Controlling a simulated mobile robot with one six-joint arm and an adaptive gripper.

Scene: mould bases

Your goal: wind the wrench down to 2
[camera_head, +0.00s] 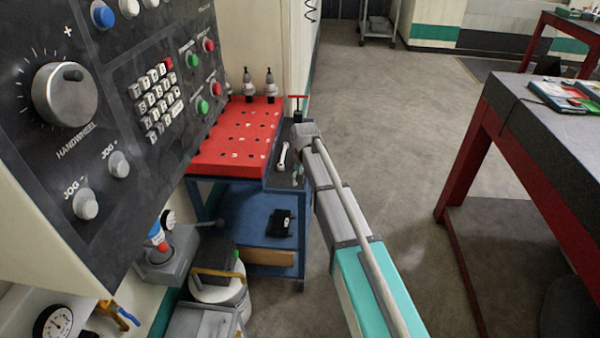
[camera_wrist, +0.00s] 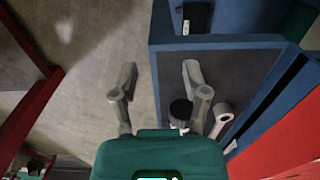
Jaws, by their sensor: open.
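A silver wrench (camera_head: 283,155) lies on the grey side tray of the blue cart, just left of my wrist in the head view. In the wrist view a grey ring-ended tool (camera_wrist: 222,114), probably this wrench, shows at the tray's edge, right of my right finger. A black round knob on a pale body (camera_wrist: 180,111) sits partly behind that finger. My gripper (camera_wrist: 158,74) is open with nothing between its fingers. The left finger is over the floor and the right finger over the tray. No scale or number on the wrench is readable.
The cart's red top (camera_head: 240,137) holds two tool holders at its back. A red T-handle (camera_head: 298,97) stands just beyond my wrist. The control panel (camera_head: 110,100) is close on the left. Floor (camera_head: 390,150) is free to the right, up to a red-legged table (camera_head: 470,140).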

